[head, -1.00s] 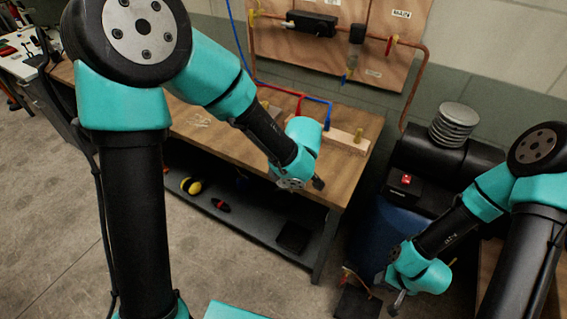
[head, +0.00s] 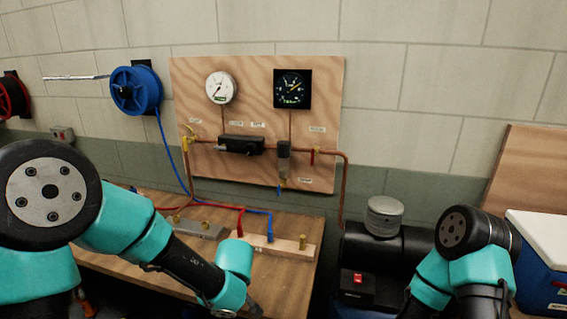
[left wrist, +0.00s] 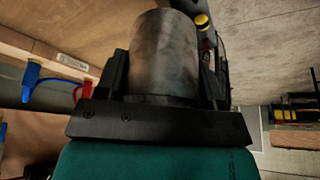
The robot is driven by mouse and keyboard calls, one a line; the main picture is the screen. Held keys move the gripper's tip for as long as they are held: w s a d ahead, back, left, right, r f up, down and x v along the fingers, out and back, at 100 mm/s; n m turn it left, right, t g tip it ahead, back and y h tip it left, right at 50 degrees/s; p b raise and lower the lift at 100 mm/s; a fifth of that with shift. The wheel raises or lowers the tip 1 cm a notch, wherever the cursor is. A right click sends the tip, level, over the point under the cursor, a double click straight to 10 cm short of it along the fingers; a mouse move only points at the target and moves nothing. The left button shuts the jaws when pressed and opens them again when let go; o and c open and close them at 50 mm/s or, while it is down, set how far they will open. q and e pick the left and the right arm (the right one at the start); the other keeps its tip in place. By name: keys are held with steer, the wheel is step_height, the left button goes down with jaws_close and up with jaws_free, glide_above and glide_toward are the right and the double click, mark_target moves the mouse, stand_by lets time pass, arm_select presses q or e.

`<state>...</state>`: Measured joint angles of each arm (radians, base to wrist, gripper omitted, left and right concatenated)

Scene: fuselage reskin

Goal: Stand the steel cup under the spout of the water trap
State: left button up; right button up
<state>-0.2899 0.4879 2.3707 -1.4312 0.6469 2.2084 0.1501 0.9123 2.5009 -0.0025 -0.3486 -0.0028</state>
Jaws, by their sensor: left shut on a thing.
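The steel cup (left wrist: 165,55) is a dull grey cylinder in the left wrist view, between the two black fingers of my left gripper (left wrist: 170,80). My left gripper is shut on it. In the head view my left gripper (head: 253,308) is at the bottom edge, in front of the bench's wooden block, and I cannot make out the cup there. The water trap (head: 284,160) hangs from the copper pipe on the wall panel. Its small blue spout (head: 279,189) points down above the back of the bench. My right gripper is below the head view's edge.
A black tank (head: 385,250) stands right of the bench. A blue cooler (head: 540,265) is at the far right.

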arm_select(q)
steer(key=w+m, duration=0.1)
steer(key=m, duration=0.1)
steer(key=w+a+m+h, duration=0.1)
steer(key=m, duration=0.1)
steer(key=w+a+m+h, duration=0.1)
steer(key=w, duration=0.1)
steer(key=shift+a+f+m+t, duration=0.1)
steer(key=shift+a+m+t, duration=0.15)
steer(key=shift+m+t, duration=0.15)
steer(key=shift+w+a+r+m+h, duration=0.15)
steer(key=shift+w+a+m+h, duration=0.35)
steer(key=shift+w+a+m, duration=0.55)
steer(key=shift+w+a+r+m+h, duration=0.15)
steer(key=shift+w+a+m+h, duration=0.3)
steer(key=shift+m, duration=1)
steer(key=shift+w+d, duration=0.15)
steer(key=shift+w, duration=0.05)
